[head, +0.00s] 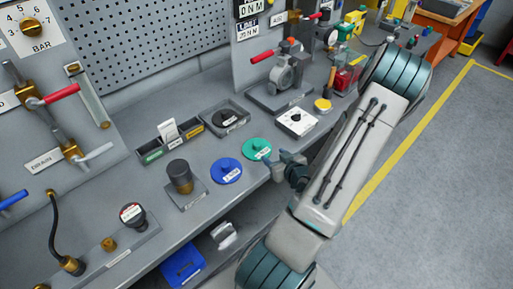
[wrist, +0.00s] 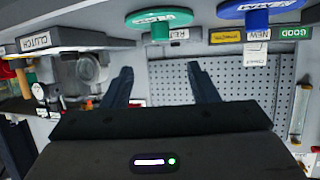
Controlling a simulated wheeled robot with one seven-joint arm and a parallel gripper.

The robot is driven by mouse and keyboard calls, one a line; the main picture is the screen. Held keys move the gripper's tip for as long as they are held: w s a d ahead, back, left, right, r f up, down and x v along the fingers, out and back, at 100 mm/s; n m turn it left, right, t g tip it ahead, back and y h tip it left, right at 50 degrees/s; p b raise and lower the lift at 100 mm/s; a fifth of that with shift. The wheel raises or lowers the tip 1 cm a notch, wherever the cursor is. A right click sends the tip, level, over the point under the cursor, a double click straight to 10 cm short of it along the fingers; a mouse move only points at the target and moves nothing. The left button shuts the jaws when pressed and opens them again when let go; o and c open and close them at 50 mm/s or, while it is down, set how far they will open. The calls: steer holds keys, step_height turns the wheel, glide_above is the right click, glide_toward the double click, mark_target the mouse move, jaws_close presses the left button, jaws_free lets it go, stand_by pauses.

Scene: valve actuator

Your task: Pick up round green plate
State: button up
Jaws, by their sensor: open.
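The round green plate (head: 256,149) lies on the grey bench near its front edge, with a small knob and a white label. In the wrist view the green plate (wrist: 158,20) is at the top, beyond my fingertips and roughly in line with the gap between them. My gripper (head: 281,164) is just right of and in front of the plate, apart from it. In the wrist view my gripper (wrist: 162,72) is open, with nothing between its two dark fingers.
A round blue plate (head: 226,171) lies just left of the green one. A dark cylinder on a block (head: 180,178), a black dial unit (head: 225,118) and a white dial box (head: 297,121) stand nearby. A pegboard (head: 145,35) rises behind. Open floor is at right.

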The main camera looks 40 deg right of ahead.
mark_target(259, 146)
steer(key=shift+b+x, duration=1)
steer(key=shift+b, duration=1.4)
steer(key=w+f+b, duration=0.1)
steer(key=b, duration=0.2)
steer(key=shift+b, duration=0.35)
steer(key=b+x, duration=0.1)
steer(key=x, duration=0.4)
steer(key=shift+w+d+r, duration=0.1)
steer(key=shift+w, duration=0.1)
steer(key=b+x, duration=0.1)
steer(key=x, duration=0.1)
steer(key=b+x, duration=0.1)
steer(key=x, duration=0.1)
steer(key=shift+w+f, duration=0.25)
steer(key=shift+f, duration=0.1)
steer(key=shift+w, duration=0.25)
steer(key=shift+c, duration=0.3)
steer(key=c, duration=1)
jaws_close()
